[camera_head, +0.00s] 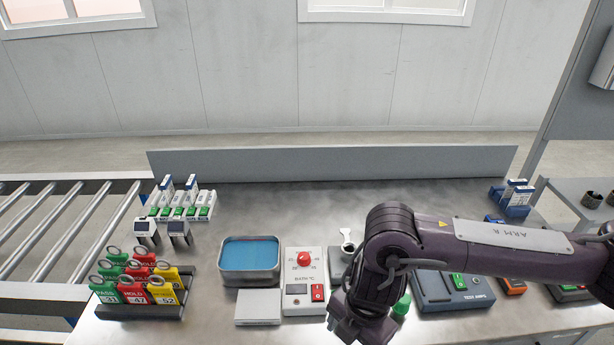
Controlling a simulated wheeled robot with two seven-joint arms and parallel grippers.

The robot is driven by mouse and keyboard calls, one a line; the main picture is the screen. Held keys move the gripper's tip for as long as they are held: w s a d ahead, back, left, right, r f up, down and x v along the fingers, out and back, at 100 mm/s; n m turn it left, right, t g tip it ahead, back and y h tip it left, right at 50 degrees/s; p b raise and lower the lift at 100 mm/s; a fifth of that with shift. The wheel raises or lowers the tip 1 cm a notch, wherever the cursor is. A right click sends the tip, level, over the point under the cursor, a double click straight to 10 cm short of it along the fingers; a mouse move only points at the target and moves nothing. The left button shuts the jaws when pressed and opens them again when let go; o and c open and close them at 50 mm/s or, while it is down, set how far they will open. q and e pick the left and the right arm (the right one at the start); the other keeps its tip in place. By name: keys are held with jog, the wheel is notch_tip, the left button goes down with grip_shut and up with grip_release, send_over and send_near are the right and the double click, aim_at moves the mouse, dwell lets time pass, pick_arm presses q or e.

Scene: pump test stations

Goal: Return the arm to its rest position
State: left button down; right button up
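My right arm (510,248), marked ARM R, comes in from the right and bends down over the front of the steel bench. My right gripper (358,325) points downward at the bottom edge of the head view, just right of the red-knob box. Its fingertips are not clearly visible, so I cannot tell whether it is open or shut or holds anything. A green-capped item (402,305) shows partly behind the gripper and wrist. My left arm and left gripper are not in view.
The bench (290,205) holds a blue-filled tray (250,258), a red-knob control box (304,280), a tag rack (140,312) and a test amps unit (455,293) under my arm. A roller conveyor (55,225) stands left. The bench's back middle is clear.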

jog(key=s+a+r+y, duration=0.1)
jog(key=s+a+y, duration=0.15)
jog(key=a, duration=0.55)
jog(key=s+a+y, duration=0.2)
jog(key=a+y, duration=0.1)
jog(key=a, duration=0.4)
jog(key=w+a+r+m+t+y, duration=0.2)
jog(key=a+r+m+t+y, duration=0.25)
jog(key=a+r, duration=0.4)
jog(key=w+d+m+t+h, duration=0.2)
jog(key=w+d+m+h, duration=0.1)
jog(key=d+m, duration=0.4)
jog(key=w+d+m+t+h, duration=0.25)
jog(key=d+m, duration=0.25)
jog(key=d, duration=0.3)
jog(key=s+d+f+m+g+h, duration=0.35)
jog(key=s+d+f, duration=0.2)
jog(key=d, duration=0.45)
jog(key=s+d+f+m+g+h, duration=0.25)
jog(key=s+d+f+m, duration=0.35)
jog(key=d, duration=0.4)
notch_tip(320, 180, down, 30)
jog(key=n+g, duration=0.1)
jog(key=n, duration=0.1)
jog(key=s+d+f+g, duration=0.1)
jog(key=s+d+f, duration=0.2)
jog(key=s+f, duration=1.6)
jog(key=shift+s+d+f, duration=0.15)
jog(key=shift+s+d, duration=0.05)
jog(key=shift+s, duration=0.45)
